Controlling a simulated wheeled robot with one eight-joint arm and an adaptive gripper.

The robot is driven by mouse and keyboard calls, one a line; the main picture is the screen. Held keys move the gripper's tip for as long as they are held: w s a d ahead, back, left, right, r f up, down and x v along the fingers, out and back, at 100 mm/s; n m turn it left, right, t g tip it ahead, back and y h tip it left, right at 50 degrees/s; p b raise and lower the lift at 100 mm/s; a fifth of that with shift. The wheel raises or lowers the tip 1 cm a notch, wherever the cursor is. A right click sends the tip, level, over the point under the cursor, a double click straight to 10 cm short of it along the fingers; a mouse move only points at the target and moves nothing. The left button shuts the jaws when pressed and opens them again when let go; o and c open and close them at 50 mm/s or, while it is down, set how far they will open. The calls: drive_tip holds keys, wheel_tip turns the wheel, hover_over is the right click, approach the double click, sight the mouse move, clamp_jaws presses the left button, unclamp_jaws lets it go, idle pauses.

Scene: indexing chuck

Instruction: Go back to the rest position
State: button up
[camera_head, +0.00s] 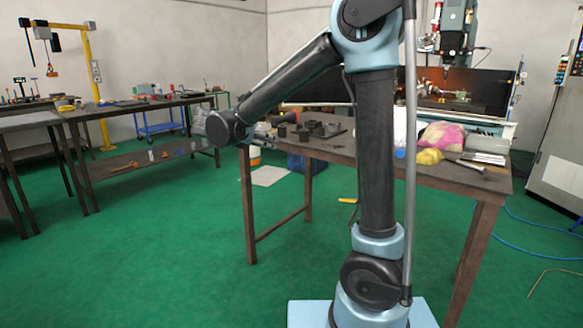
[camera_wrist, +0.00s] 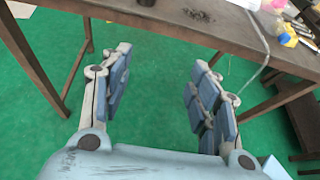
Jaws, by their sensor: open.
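My gripper (camera_wrist: 160,68) is open in the wrist view, its two jointed grey-blue fingers spread well apart. Nothing is between the fingers; only green floor shows there. The gripper is in front of the near edge of a brown worktable (camera_wrist: 225,32) and apart from it. In the head view my arm stands upright in front of the same table (camera_head: 440,176) and bends over to the left.
Dark metal blocks (camera_head: 310,128) sit on the table. A yellow cloth (camera_head: 429,156), a pink-and-white cloth (camera_head: 441,136) and a hammer-like tool (camera_head: 471,166) lie at its right. Another bench (camera_head: 125,108) stands at the left. Green floor (camera_head: 165,230) is clear at the front left.

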drive_tip(key=s+d+f+m+g+y, duration=0.1)
drive_tip(key=s+d+f+m+g, duration=0.35)
drive_tip(key=d, duration=0.75)
drive_tip(key=s+d+f+m+g+y, duration=0.1)
drive_tip(key=s+d+f+m+y, duration=0.1)
drive_tip(key=s+d+m, duration=0.75)
drive_tip(key=s+d+f+m+g+y, duration=0.1)
drive_tip(key=s+d+f+m+y, duration=0.2)
drive_tip(key=s+f+m, duration=0.4)
drive_tip(key=s+d+f+m+y, duration=0.3)
drive_tip(key=s+d+f+m, duration=0.1)
drive_tip(key=s+f+m, duration=0.3)
drive_tip(key=shift+s+d+g, duration=0.3)
drive_tip(key=shift+s+g, duration=0.05)
drive_tip(key=shift+s, duration=0.65)
drive_tip(key=shift+w+f, duration=0.25)
drive_tip(key=shift+w, duration=0.2)
